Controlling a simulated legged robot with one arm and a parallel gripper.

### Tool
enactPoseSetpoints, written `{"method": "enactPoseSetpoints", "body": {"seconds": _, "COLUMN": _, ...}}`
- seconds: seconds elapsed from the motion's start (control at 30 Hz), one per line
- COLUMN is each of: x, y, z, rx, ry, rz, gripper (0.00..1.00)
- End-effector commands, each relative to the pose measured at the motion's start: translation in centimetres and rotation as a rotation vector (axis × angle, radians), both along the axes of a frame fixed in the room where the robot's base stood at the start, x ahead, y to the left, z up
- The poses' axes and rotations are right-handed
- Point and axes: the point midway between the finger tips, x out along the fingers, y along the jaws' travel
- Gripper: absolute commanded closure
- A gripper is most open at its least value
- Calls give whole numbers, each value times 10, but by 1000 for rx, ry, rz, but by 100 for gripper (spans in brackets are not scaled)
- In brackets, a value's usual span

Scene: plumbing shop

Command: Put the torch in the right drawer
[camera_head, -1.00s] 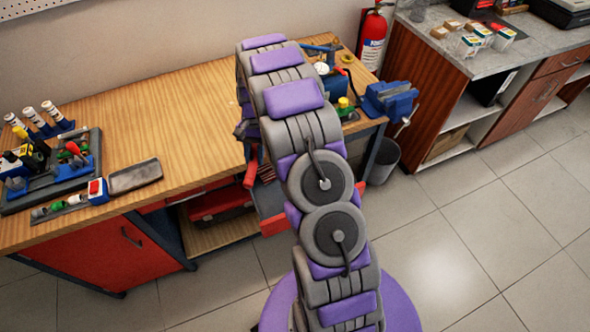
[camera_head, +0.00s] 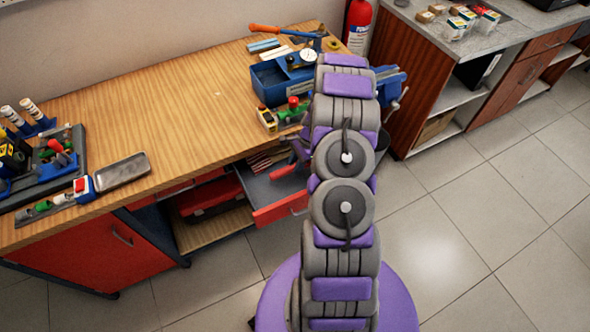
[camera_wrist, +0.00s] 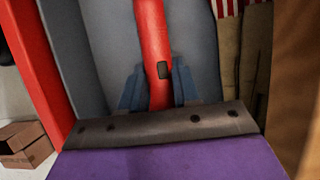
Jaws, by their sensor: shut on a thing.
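The red torch (camera_wrist: 154,35) with a dark button stands between the blue fingers of my gripper (camera_wrist: 158,85) in the wrist view. My gripper is shut on it. Behind the torch is the grey inside of the open right drawer (camera_wrist: 95,45), with its red front along the left. In the head view this drawer (camera_head: 280,209) is pulled out below the bench top. My arm hides most of the gripper and torch there. The torch is over or inside the drawer; its height above the bottom is unclear.
Striped and brown items (camera_wrist: 228,10) lie at the drawer's right side. Above, the wooden bench (camera_head: 170,100) holds a blue toolbox (camera_head: 275,85), a metal tray (camera_head: 122,171) and a tool rack. A red toolbox (camera_head: 210,195) sits on the lower shelf.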

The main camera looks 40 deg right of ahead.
Motion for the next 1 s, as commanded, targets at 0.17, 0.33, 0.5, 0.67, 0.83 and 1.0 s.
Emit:
{"method": "enactPoseSetpoints", "body": {"seconds": 0.17, "x": -1, "y": -1, "z": -21, "rx": 4, "ry": 3, "rz": -1, "gripper": 100}}
{"method": "enactPoseSetpoints", "body": {"seconds": 0.33, "x": 0, "y": -2, "z": -39, "rx": 3, "ry": 0, "rz": 0, "gripper": 100}}
{"method": "enactPoseSetpoints", "body": {"seconds": 0.5, "x": 0, "y": -2, "z": -38, "rx": 1, "ry": -1, "rz": 1, "gripper": 100}}
{"method": "enactPoseSetpoints", "body": {"seconds": 0.67, "x": 0, "y": -1, "z": -38, "rx": 1, "ry": -1, "rz": 1, "gripper": 60}}
{"method": "enactPoseSetpoints", "body": {"seconds": 0.83, "x": 0, "y": -1, "z": -38, "rx": 1, "ry": -1, "rz": 1, "gripper": 44}}
{"method": "enactPoseSetpoints", "body": {"seconds": 1.0, "x": 0, "y": -1, "z": -38, "rx": 1, "ry": -1, "rz": 1, "gripper": 43}}
